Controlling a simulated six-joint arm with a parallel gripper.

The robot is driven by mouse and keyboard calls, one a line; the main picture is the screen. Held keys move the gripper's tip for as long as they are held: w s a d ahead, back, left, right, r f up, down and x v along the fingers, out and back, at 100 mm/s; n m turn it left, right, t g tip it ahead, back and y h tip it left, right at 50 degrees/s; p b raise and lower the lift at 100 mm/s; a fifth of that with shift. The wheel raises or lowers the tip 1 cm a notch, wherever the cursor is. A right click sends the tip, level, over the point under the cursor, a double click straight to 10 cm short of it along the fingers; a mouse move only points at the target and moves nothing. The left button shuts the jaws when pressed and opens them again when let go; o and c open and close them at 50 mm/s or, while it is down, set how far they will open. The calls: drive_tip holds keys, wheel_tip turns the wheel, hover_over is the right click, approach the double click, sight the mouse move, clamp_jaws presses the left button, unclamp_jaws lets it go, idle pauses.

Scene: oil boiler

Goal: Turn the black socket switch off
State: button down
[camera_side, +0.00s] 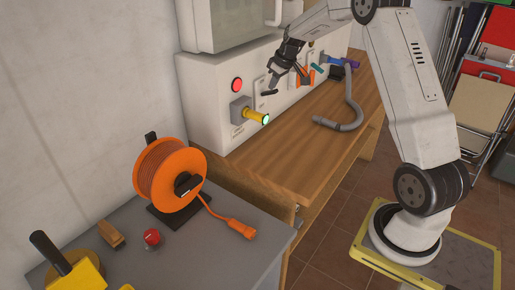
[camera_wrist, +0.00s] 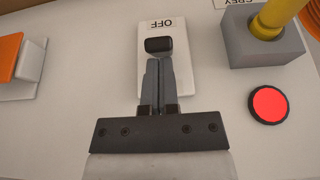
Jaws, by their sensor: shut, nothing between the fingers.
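The black socket switch (camera_wrist: 160,45) is a small black rounded knob on a white plate (camera_wrist: 185,72) in the wrist view. The plate carries an "OFF" label beside the knob, upside down in that view. My gripper (camera_wrist: 159,62) is shut and empty, its fingertips right at the knob's edge; I cannot tell whether they touch it. In the side view my gripper (camera_side: 272,92) is at the front of the white panel, and the switch is hard to make out behind it.
A red round button (camera_side: 237,85) and a grey box with a yellow plug (camera_side: 255,116) sit beside the switch. An orange part (camera_side: 303,76) is on the other side. A grey hose (camera_side: 351,116) lies on the wooden bench (camera_side: 290,150). An orange cable reel (camera_side: 168,175) stands in front.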

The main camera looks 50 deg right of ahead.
sight(277, 92)
drive_tip(key=shift+s+f+t, duration=0.25)
drive_tip(key=shift+s+t, duration=0.05)
drive_tip(key=shift+t, duration=0.2)
idle(0.3)
drive_tip(key=shift+s+f+t, duration=0.25)
drive_tip(key=shift+f+t, duration=0.05)
drive_tip(key=shift+t, duration=0.4)
drive_tip(key=shift+s+f, duration=0.45)
drive_tip(key=shift+f, duration=0.4)
drive_tip(key=shift+r, duration=0.2)
drive_tip(key=shift+r, duration=0.55)
drive_tip(key=shift+r, duration=0.1)
